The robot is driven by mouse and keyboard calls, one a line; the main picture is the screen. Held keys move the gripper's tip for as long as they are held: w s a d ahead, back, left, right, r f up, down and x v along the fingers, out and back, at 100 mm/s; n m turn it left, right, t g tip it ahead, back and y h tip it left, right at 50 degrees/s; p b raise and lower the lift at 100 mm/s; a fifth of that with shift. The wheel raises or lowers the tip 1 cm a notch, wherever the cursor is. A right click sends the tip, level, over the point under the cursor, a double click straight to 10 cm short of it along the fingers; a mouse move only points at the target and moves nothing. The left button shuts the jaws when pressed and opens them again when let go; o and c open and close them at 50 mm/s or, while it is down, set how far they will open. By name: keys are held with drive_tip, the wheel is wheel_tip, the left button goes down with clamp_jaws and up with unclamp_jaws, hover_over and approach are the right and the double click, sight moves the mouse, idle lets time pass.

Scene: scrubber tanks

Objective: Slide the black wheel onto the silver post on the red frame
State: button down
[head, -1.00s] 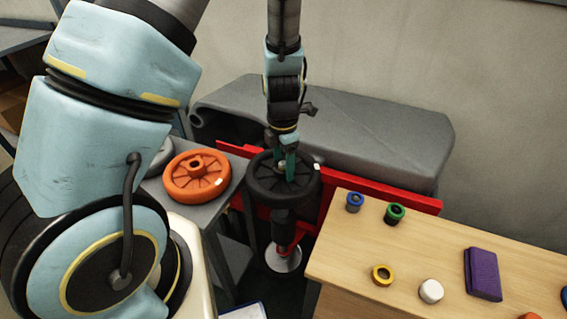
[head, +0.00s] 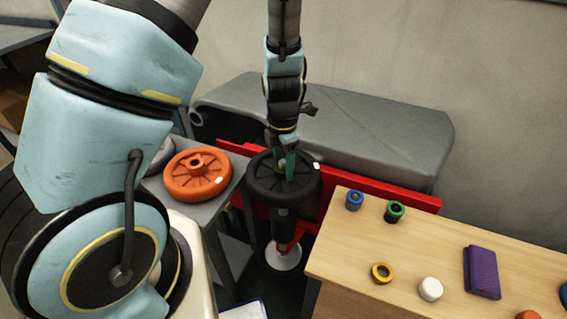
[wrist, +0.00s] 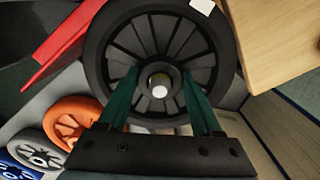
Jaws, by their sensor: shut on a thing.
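The black wheel (head: 262,184) lies roughly flat at the red frame (head: 382,192), level with its top edge in the head view. It also shows in the wrist view (wrist: 108,62). My gripper (head: 284,170) comes from above and is shut on the wheel's hub, with green fingers on either side of it in the wrist view (wrist: 162,88). A bright round end, seemingly the silver post (wrist: 159,91), shows inside the hub's bore. How far the wheel sits down on the post is hidden.
An orange wheel (head: 196,176) lies on a grey side table (head: 212,212) at left. A wooden table (head: 345,245) at right holds small rings, a white piece and a purple block (head: 482,272). A grey tank (head: 370,130) stands behind. A silver disc (head: 283,257) sits below the wheel.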

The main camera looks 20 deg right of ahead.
unclamp_jaws()
drive_tip(key=shift+r+p, duration=1.6)
drive_tip(key=shift+p, duration=0.2)
wheel_tip(320, 180, up, 5)
drive_tip(key=p, duration=0.5)
drive_tip(key=shift+f, duration=0.1)
drive_tip(key=shift+r, duration=1.05)
drive_tip(key=a+r+m+b, duration=0.3)
drive_tip(key=a+r+m, duration=0.2)
drive_tip(key=a+m, duration=0.5)
drive_tip(key=w+a+r+m+t+b, duration=0.1)
drive_tip(key=a+r+m+b, duration=0.1)
drive_tip(key=a+r+m, duration=0.4)
drive_tip(key=a+m, duration=0.5)
drive_tip(key=a, duration=0.4)
drive_tip(key=shift+a+t+b, duration=0.25)
drive_tip(key=shift+t+b, duration=0.05)
drive_tip(key=shift+b, duration=0.1)
